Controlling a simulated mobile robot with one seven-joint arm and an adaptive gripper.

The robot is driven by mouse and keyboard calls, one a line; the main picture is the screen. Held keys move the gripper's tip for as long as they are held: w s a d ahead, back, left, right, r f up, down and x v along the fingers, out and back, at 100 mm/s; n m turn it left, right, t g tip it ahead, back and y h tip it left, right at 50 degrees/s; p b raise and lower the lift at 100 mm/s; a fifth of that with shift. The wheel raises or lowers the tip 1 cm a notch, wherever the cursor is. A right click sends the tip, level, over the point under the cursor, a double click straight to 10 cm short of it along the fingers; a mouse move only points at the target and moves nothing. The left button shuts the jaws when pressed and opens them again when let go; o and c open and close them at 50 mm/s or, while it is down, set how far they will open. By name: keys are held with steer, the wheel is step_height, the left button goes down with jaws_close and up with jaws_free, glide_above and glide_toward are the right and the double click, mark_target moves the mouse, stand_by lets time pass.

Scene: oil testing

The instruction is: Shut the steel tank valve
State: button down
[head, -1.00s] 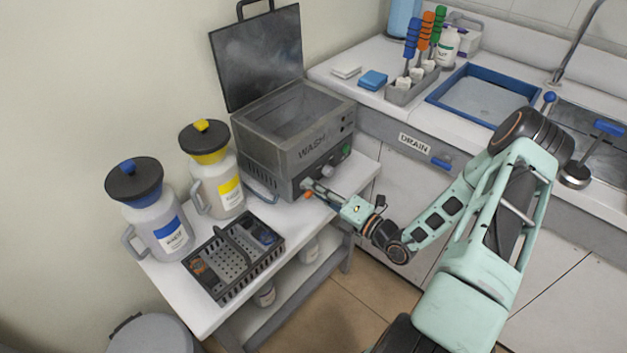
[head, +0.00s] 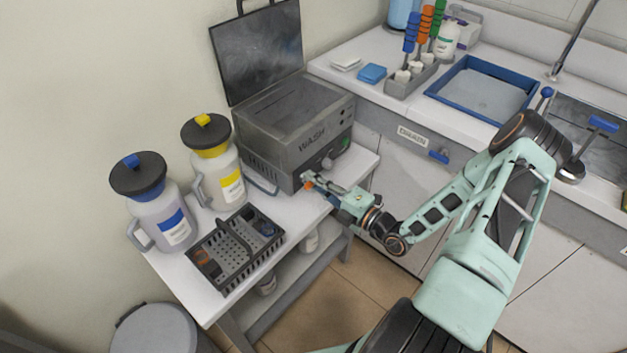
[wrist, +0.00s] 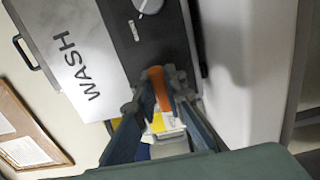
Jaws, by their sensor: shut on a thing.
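The steel tank (head: 297,130), marked WASH, stands on the white table with its lid (head: 257,52) raised. Its dark front panel also shows in the wrist view (wrist: 140,62). The valve has an orange handle (wrist: 159,88), low at the panel's edge; in the head view a bit of the orange handle (head: 308,186) shows beside my fingers. My gripper (head: 312,180) is at the lower front of the tank. In the wrist view my gripper (wrist: 155,100) has its two fingers on either side of the orange handle, shut on it. The valve body behind the handle is mostly hidden.
A yellow-lidded jug (head: 214,165) and a blue-lidded jug (head: 152,205) stand left of the tank. A dark basket (head: 235,255) sits at the table's front. A round knob (wrist: 150,5) is on the panel near my gripper. A counter with a sink is at right.

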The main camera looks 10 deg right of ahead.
steer(key=c, duration=2)
jaws_free()
steer(key=shift+o, duration=0.2)
steer(key=v, duration=1.2)
steer(key=shift+a, duration=0.1)
